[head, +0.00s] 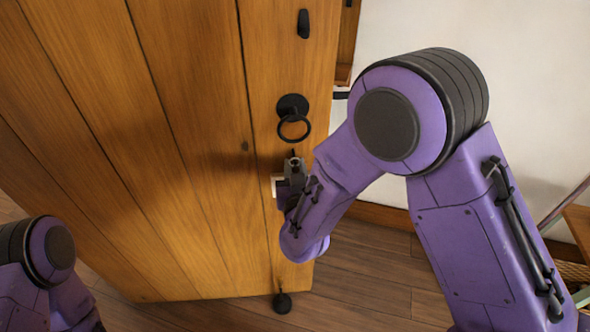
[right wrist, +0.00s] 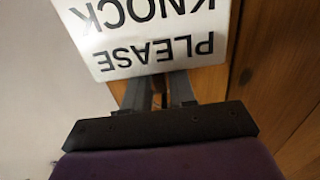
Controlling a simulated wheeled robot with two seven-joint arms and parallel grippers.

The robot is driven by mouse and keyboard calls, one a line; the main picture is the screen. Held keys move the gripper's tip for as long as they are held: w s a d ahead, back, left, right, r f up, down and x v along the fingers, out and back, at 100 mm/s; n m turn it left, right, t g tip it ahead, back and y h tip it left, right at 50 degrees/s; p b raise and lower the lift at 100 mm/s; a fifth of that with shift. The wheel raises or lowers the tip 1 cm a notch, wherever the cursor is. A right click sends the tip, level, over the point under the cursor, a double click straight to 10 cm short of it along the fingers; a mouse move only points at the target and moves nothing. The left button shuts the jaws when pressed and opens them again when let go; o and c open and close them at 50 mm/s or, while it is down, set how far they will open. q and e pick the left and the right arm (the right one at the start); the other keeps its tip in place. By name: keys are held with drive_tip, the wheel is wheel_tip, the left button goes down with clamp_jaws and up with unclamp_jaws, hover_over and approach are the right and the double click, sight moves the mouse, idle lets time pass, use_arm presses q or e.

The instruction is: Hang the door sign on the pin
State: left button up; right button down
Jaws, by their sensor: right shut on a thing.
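The door sign (right wrist: 150,38) is a white plate with black letters reading "PLEASE KNOCK", upside down in the right wrist view. My right gripper (right wrist: 160,92) is shut on the sign's edge at the "PLEASE" side. In the head view my right gripper (head: 293,180) is in front of the wooden door, below the ring handle. Only a small pale bit of the sign (head: 276,186) shows there; my gripper and arm hide the rest. My left gripper is out of view.
The wooden door (head: 190,100) carries a black ring handle (head: 293,118), a dark fitting (head: 303,23) above it and a round black stop (head: 282,302) at its foot. A white wall (head: 530,80) stands to the right. A wooden piece of furniture (head: 578,222) is at the right edge.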

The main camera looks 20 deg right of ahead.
drive_tip(key=shift+f+b, duration=0.3)
drive_tip(key=shift+f, duration=0.1)
idle(0.4)
drive_tip(key=shift+f, duration=0.1)
drive_tip(key=shift+s+a+f+b, duration=0.1)
drive_tip(key=shift+s+f+b, duration=0.2)
drive_tip(key=shift+s+f, duration=0.1)
drive_tip(key=shift+w+r+p, duration=0.15)
drive_tip(key=shift+r+p, duration=0.15)
drive_tip(key=shift+p, duration=0.15)
idle(0.3)
